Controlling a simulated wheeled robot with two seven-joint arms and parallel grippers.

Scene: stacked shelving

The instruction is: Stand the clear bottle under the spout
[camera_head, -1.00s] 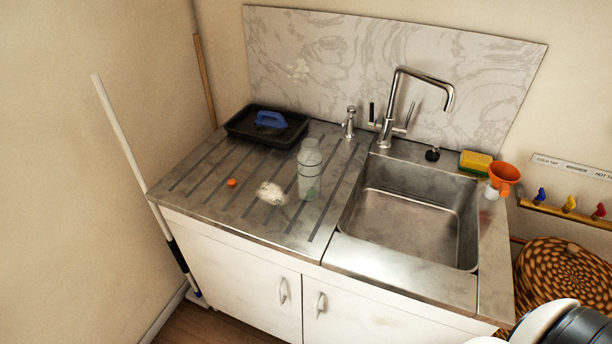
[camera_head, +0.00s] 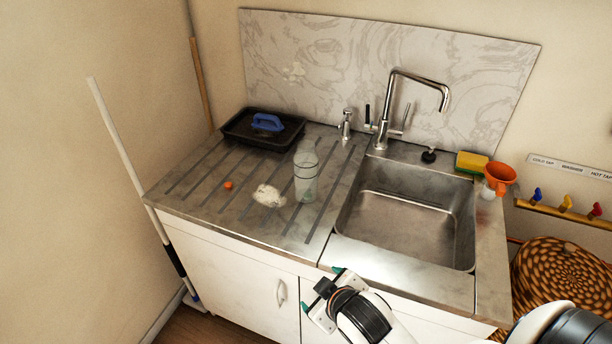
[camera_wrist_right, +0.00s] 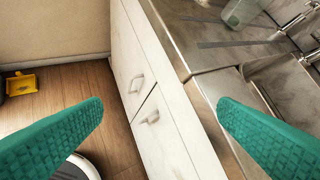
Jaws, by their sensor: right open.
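The clear bottle (camera_head: 306,174) stands upright on the ribbed draining board, left of the sink. Its lower part also shows at the top of the right wrist view (camera_wrist_right: 240,12). The tap's spout (camera_head: 444,96) arches over the sink basin (camera_head: 405,218) from the back. My right gripper (camera_head: 322,288) is in front of the cabinet, below the counter's front edge, apart from the bottle. Its green fingers are spread wide and empty in the right wrist view (camera_wrist_right: 160,125). My left gripper is not in view.
A black tray with a blue-handled brush (camera_head: 268,122), a white foam patch (camera_head: 269,196) and an orange cap (camera_head: 228,185) lie on the draining board. A sponge (camera_head: 472,162) and orange funnel (camera_head: 499,178) sit right of the sink. A soap dispenser (camera_head: 346,125) stands behind the bottle.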

